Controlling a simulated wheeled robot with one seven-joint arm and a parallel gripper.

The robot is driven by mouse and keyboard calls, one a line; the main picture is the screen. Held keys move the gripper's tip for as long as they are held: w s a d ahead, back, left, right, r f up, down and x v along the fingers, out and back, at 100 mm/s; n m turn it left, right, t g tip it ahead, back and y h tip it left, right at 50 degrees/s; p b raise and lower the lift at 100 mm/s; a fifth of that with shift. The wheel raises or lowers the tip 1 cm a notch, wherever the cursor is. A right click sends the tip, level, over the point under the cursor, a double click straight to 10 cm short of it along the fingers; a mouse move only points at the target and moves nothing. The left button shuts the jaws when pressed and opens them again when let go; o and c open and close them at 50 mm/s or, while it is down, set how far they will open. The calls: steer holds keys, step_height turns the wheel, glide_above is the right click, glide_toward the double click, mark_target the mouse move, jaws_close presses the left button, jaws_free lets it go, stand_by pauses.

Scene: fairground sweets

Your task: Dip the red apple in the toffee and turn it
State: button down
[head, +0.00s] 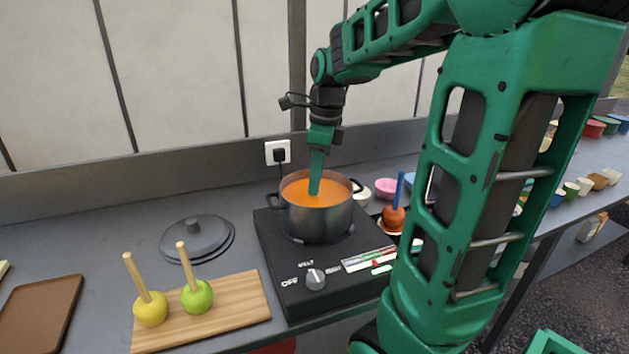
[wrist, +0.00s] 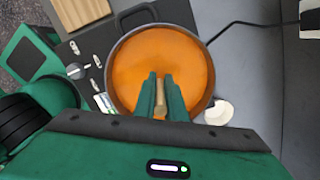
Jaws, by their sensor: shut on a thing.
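The pot (head: 318,222) of orange toffee (head: 296,192) stands on a black hob (head: 275,232). My gripper (head: 314,190) points straight down into the pot, its fingertips at the toffee surface. In the wrist view my gripper (wrist: 160,82) is shut on a pale wooden stick (wrist: 160,103), seen between the fingers near the pot's middle. No red apple shows on that stick; whatever is at its lower end is hidden by the toffee and fingers.
A yellow apple (head: 151,309) and a green apple (head: 197,296) on sticks stand on a wooden board (head: 240,300). A toffee-coloured apple (head: 393,217) with a blue stick sits right of the hob. A dark lid (head: 197,238) lies left of it. Small bowls (head: 386,187) stand behind.

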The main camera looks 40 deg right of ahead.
steer(key=shift+r, duration=4.3)
steer(key=shift+r, duration=2.95)
